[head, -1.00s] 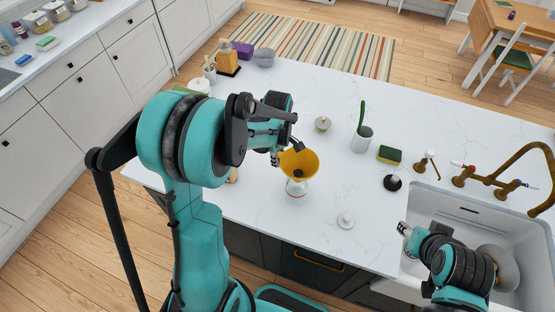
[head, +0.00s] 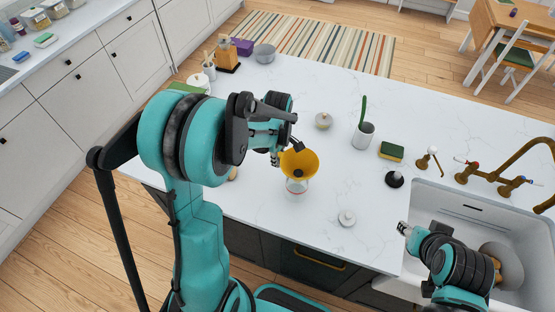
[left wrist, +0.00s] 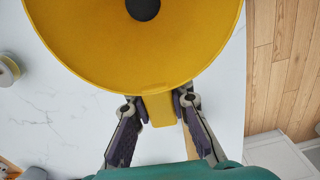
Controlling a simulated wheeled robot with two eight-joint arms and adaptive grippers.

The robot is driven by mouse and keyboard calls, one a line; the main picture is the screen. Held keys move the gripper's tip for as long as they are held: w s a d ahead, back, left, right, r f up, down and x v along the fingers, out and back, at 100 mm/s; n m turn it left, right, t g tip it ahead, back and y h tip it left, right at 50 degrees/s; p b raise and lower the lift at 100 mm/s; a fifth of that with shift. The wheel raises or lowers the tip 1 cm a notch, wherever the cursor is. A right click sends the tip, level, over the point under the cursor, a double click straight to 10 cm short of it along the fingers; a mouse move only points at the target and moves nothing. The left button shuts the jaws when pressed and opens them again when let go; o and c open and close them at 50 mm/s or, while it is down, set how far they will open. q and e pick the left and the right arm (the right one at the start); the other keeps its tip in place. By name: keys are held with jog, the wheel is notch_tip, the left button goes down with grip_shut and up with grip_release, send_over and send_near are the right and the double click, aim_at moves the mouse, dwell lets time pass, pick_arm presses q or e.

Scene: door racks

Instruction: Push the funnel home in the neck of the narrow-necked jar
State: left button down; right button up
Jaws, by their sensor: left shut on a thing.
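The yellow funnel (head: 300,163) is upright over the glass jar (head: 297,186) on the white counter. The funnel's wide cone hides the jar's neck, so I cannot tell how deep its stem sits. My left gripper (head: 279,158) is at the funnel's left rim. In the left wrist view the funnel (left wrist: 150,50) fills the top, and my left gripper (left wrist: 159,105) is shut on its yellow tab. The funnel's dark central hole shows there. My right gripper (head: 404,229) is near the sink's left edge, away from the jar; its fingers are too small to judge.
A white-lidded piece (head: 347,218) lies right of the jar. A small lidded pot (head: 323,121), a cup with a green-handled brush (head: 363,135), a sponge (head: 391,151) and a dark-based stopper (head: 394,179) stand farther back. The sink (head: 470,230) is at the right.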

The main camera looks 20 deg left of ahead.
pick_arm(q)
jog(key=shift+f, duration=0.15)
jog(key=c, duration=1.3)
grip_release()
jog(key=shift+c, duration=0.2)
notch_tip(320, 180, up, 12)
jog(key=shift+r, duration=0.1)
